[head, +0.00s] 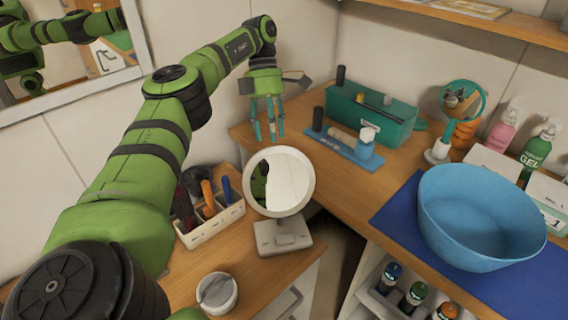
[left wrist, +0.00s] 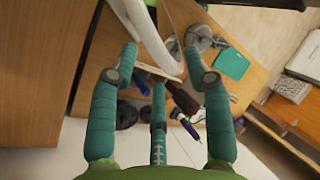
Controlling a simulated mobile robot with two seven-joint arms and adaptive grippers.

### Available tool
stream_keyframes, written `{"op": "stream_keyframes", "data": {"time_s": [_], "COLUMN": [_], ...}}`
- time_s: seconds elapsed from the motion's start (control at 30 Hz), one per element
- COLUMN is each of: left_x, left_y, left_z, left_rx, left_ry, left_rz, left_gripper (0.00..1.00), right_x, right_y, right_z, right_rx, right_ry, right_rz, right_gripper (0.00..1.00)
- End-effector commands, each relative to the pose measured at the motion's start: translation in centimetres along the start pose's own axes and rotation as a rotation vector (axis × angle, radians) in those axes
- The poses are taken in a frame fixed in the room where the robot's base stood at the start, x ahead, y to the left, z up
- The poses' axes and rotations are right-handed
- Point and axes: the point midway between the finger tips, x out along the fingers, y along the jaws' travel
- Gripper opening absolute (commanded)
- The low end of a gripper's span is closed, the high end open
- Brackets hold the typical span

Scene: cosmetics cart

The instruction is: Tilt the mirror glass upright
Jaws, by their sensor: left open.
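The round white-rimmed mirror glass (head: 292,183) stands on a white base (head: 283,236) at the wooden cart's near corner. Its face shows almost as a full circle towards my head camera, so it seems to lean back; the exact angle is hard to tell. In the left wrist view the mirror's pale rim (left wrist: 152,42) runs edge-on past the fingers. My left gripper (head: 269,130) hangs fingers down, open and empty, just behind and above the mirror's top edge. I cannot tell whether a finger touches the rim. My right gripper is not in view.
A white caddy with tools (head: 212,218) stands left of the mirror, and a small white bowl (head: 217,292) nearer. A green box (head: 371,115) and blue tray (head: 340,145) lie to the right, with a blue basin (head: 480,215) further right. A wall is behind.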

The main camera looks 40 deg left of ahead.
Motion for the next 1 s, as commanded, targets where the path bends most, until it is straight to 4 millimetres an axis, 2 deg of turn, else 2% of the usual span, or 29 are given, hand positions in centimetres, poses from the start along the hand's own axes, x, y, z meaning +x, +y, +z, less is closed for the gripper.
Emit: {"op": "stream_keyframes", "data": {"time_s": [0.03, 0.1, 0.27, 0.4, 0.57, 0.7, 1.0], "left_x": [0.8, 1.1, 2.2, 3.9, 5.8, 7.0, 7.9], "left_y": [0.4, 0.5, 0.6, 0.6, 0.5, 0.3, 0.3], "left_z": [0.1, 0.1, 0.1, 0.1, 0.1, 0.1, 0.2], "left_rx": [0.002, 0.002, 0.004, 0.004, 0.004, 0.003, 0.003], "left_ry": [-0.001, -0.001, 0.0, -0.001, 0.0, 0.0, -0.002], "left_rz": [0.0, -0.001, -0.005, -0.002, -0.002, -0.001, -0.001], "left_gripper": [0.49, 0.49, 0.49, 0.49, 0.49, 0.49, 0.49], "right_x": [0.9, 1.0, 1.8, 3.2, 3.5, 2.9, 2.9], "right_y": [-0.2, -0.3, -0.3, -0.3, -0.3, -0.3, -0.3], "right_z": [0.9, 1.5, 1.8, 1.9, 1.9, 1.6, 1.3], "right_rx": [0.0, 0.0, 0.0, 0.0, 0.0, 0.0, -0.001], "right_ry": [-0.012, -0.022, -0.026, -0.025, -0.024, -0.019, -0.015], "right_rz": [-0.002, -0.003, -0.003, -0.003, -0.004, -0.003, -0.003], "right_gripper": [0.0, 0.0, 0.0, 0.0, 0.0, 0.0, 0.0]}}
